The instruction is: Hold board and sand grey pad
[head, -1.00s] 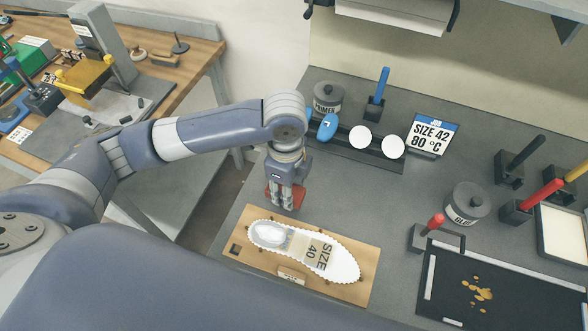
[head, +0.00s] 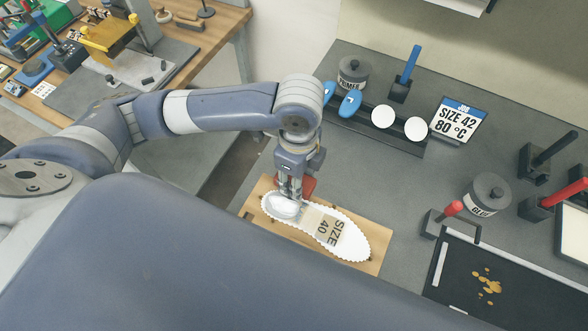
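The wooden board (head: 374,267) lies on the grey bench with a white, scalloped-edge insole (head: 351,243) on it. A tan patch marked SIZE 40 (head: 325,228) covers the insole's middle. A pale grey oval pad (head: 284,208) lies at its left end. My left gripper (head: 290,194) points down at the upper edge of this pad; contact is unclear. Its fingers look close together, but whether they are shut is not clear. A red piece (head: 309,186) shows just behind the fingers, at the board's upper edge. My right gripper is out of view.
A primer pot (head: 353,72), blue-handled tool (head: 407,72), rack with white discs (head: 383,117) and SIZE 42 80 °C sign (head: 458,121) stand behind. A glue pot (head: 487,194) and black tray (head: 455,286) are at right.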

